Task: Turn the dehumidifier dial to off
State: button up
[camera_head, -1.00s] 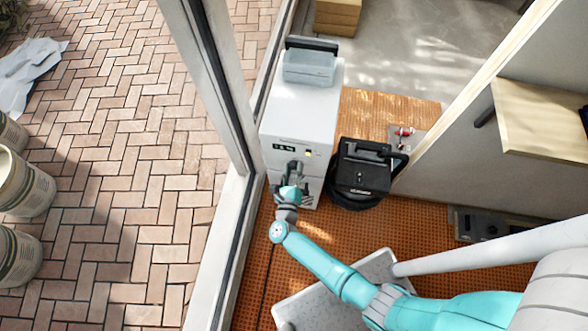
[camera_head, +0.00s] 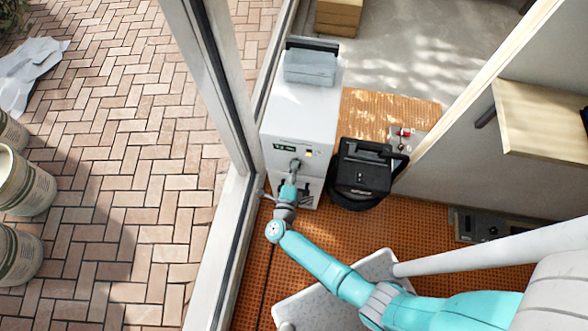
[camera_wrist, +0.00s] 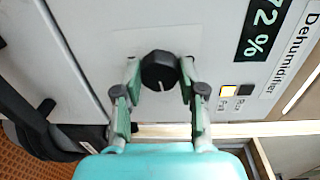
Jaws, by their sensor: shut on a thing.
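The dehumidifier (camera_head: 298,118) is a tall white cabinet beside the window frame. In the wrist view its front panel (camera_wrist: 210,30) shows a "72 %" display (camera_wrist: 258,32) and the word "Dehumidifier". The black round dial (camera_wrist: 160,70) has a white pointer mark toward the bottom of the wrist picture. My gripper (camera_wrist: 161,76) is shut on the dial, one finger on each side. In the head view my gripper (camera_head: 294,166) is at the cabinet's front and hides the dial. Off markings around the dial cannot be made out.
A black machine (camera_head: 362,170) stands close to the right of the dehumidifier. The window frame (camera_head: 238,200) runs close on its left. A grey-blue container (camera_head: 310,67) sits on top. Orange matting (camera_head: 320,232) covers the floor.

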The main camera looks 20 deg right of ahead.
jog(key=shift+f+n+h, duration=0.1)
jog(key=shift+n+h, duration=0.2)
jog(key=shift+n, duration=3.55)
jog(key=shift+f+n+h, duration=0.1)
jog(key=shift+n+h, duration=0.2)
jog(key=shift+n, duration=3.85)
jog(key=o, duration=1.1)
jog(key=shift+o, duration=0.2)
jog(key=shift+a, duration=0.1)
jog(key=v, duration=1.2)
jog(key=shift+r, duration=0.1)
